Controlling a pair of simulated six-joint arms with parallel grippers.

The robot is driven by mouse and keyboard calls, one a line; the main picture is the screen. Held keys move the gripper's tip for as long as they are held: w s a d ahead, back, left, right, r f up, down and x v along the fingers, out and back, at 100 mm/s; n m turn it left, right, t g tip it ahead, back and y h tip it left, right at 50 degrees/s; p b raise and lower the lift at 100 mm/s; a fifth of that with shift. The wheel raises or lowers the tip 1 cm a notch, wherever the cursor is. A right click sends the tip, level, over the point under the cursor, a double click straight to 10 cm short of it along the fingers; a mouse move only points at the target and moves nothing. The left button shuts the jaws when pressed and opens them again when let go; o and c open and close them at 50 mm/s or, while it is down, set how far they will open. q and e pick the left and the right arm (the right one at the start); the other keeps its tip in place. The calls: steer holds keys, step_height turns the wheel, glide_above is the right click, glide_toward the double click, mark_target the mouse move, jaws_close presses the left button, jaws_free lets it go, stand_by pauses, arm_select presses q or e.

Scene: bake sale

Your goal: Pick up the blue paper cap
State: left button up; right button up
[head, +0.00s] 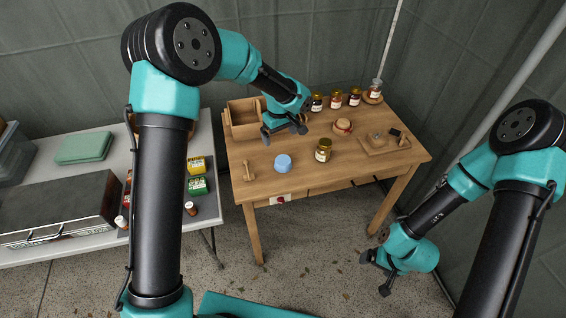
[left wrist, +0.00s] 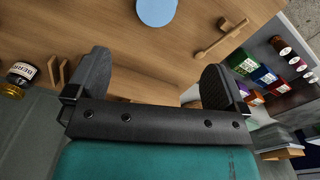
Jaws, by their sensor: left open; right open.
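The blue paper cap (head: 283,162) sits on the wooden table near its front edge, and it also shows at the top edge of the left wrist view (left wrist: 156,11), partly cut off. My left gripper (head: 284,134) is open and empty above the table, behind the cap in the head view. In the left wrist view the cap lies beyond the gap between the open fingers (left wrist: 155,65), apart from them. My right gripper (head: 375,274) is open and empty, low beside the table's front right corner.
A wooden box (head: 242,125) is at the back left. Several jars (head: 335,99) line the back. A grey table (head: 50,165) with small boxes stands left.

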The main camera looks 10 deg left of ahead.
arm_select(q)
glide_above(282, 159)
steer(key=f, duration=0.8)
steer(key=shift+s+a, duration=0.15)
steer(key=shift+a, duration=0.15)
steer(key=shift+f, duration=0.1)
steer(key=shift+w+d+f, duration=0.1)
steer(key=shift+d+f, duration=0.05)
steer(key=shift+f, duration=1.1)
steer(key=shift+w+d+f, duration=0.1)
steer(key=shift+d+f, duration=0.05)
steer(key=shift+f, duration=1.1)
steer(key=shift+c, duration=0.4)
steer(key=c, duration=0.9)
